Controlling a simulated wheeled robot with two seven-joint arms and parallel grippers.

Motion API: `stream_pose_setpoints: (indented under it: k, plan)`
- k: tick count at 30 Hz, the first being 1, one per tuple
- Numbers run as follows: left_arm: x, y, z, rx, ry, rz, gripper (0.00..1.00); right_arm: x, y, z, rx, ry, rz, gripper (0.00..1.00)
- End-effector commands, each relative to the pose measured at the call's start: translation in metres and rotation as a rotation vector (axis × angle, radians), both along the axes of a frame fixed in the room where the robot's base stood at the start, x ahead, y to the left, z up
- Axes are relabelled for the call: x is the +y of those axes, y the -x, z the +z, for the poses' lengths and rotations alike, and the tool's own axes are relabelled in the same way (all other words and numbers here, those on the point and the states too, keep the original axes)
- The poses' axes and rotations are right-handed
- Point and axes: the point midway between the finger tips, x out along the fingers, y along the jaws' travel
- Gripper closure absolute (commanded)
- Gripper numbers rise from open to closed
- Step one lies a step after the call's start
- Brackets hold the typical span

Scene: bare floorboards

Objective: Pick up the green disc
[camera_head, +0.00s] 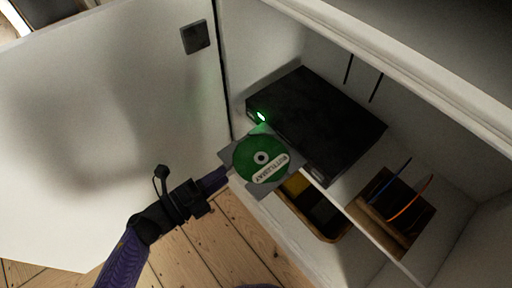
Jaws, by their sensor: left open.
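The green disc (276,155) has a pale label and a centre hole. It lies on a grey tray (240,170) that sticks out from the front of a black player (318,115) in a white cabinet. My left gripper (213,182) reaches in from the lower left. It is open, with its tip close to the left side of the tray. Whether the tip touches the tray I cannot tell. The disc is not between its fingers. My right gripper is not in view.
A green light (261,117) glows on the player's front. The open white cabinet door (90,130) fills the left. A brown box (400,222) with blue and orange items and a tray of dark things (318,212) sit lower in the cabinet. Floorboards (225,250) show below.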

Motion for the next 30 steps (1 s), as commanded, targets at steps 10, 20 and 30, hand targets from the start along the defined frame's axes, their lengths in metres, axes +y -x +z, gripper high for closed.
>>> stream_pose_setpoints:
  k: [10, 20, 30]
  plan:
    - [-0.052, -0.027, 0.003, 0.005, 0.003, 0.003, 0.54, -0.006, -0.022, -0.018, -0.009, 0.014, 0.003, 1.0]
    - [-0.056, -0.03, 0.005, 0.005, 0.002, 0.003, 0.65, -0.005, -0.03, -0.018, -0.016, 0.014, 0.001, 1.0]
    - [-0.056, -0.03, 0.005, 0.006, 0.003, 0.004, 1.0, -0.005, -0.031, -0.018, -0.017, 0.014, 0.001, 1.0]
